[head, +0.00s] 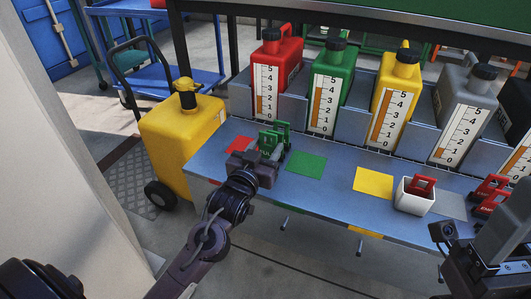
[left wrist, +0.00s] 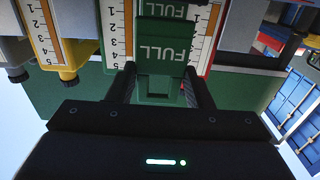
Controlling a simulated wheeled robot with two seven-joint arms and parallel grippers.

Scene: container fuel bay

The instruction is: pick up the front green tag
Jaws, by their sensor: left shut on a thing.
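The front green tag (head: 267,142) stands near the left end of the blue bench. A second green tag (head: 282,130) is just behind it. My left gripper (head: 264,153) is shut on the front tag from the near side. In the left wrist view, which is upside down, the front tag (left wrist: 165,62) reads FULL and sits between the two fingers of my left gripper (left wrist: 165,88). The rear tag (left wrist: 165,10) shows beyond it. Whether the front tag still touches the bench is hidden. Part of my right gripper (head: 490,265) shows at the bottom right; its fingertips are not visible.
The bench (head: 320,190) carries a green mat (head: 306,164), a yellow mat (head: 373,182) and a white box (head: 412,203) with a red tag. Red tags (head: 489,190) stand at right. Fuel cans, including a green one (head: 335,62), line the back. A yellow tank cart (head: 180,130) stands left.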

